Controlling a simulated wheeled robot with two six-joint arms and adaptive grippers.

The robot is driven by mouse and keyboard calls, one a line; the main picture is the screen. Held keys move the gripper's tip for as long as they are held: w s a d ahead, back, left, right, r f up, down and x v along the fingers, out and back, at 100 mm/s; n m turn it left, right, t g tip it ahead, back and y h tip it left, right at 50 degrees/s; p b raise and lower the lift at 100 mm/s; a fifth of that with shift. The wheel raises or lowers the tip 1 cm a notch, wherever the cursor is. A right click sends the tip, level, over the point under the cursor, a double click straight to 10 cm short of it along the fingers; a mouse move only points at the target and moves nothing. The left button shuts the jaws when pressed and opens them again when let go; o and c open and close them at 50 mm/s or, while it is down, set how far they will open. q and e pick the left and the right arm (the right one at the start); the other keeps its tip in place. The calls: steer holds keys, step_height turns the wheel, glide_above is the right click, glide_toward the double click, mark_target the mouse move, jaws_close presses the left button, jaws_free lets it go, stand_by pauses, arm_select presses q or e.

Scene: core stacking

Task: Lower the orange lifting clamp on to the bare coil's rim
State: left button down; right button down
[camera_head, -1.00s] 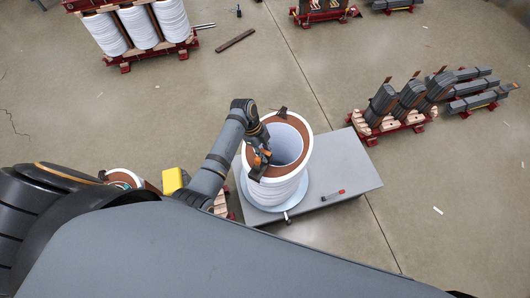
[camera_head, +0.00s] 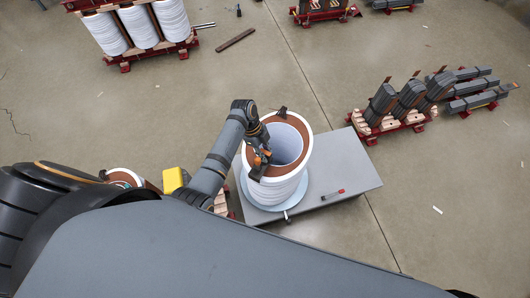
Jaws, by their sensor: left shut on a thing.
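The bare coil (camera_head: 272,190) is a white ribbed cylinder with a brown top rim and a hollow, pale inside. It stands upright on a round pale base on a grey table (camera_head: 335,165). My left arm comes in from the left, and my left gripper (camera_head: 262,150) is at the left part of the coil's rim. It is shut on the orange lifting clamp (camera_head: 259,161), which overlaps the rim's left side. I cannot tell whether the clamp touches the rim. A small dark piece (camera_head: 281,112) sits on the rim's far side. My right gripper is not in view.
A yellow object (camera_head: 175,180) and another coil (camera_head: 122,177) are at the left, partly hidden by my body. Red-framed core stacks (camera_head: 392,128) stand at the right. The floor between is mostly clear.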

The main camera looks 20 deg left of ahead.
arm_select(q)
steer(key=shift+f, duration=0.25)
steer(key=shift+f+b, duration=1.2)
steer(key=shift+f, duration=0.45)
steer(key=c, duration=1.1)
jaws_free()
steer(key=shift+f, duration=0.1)
steer(key=v, duration=1.2)
steer(key=shift+a, duration=0.1)
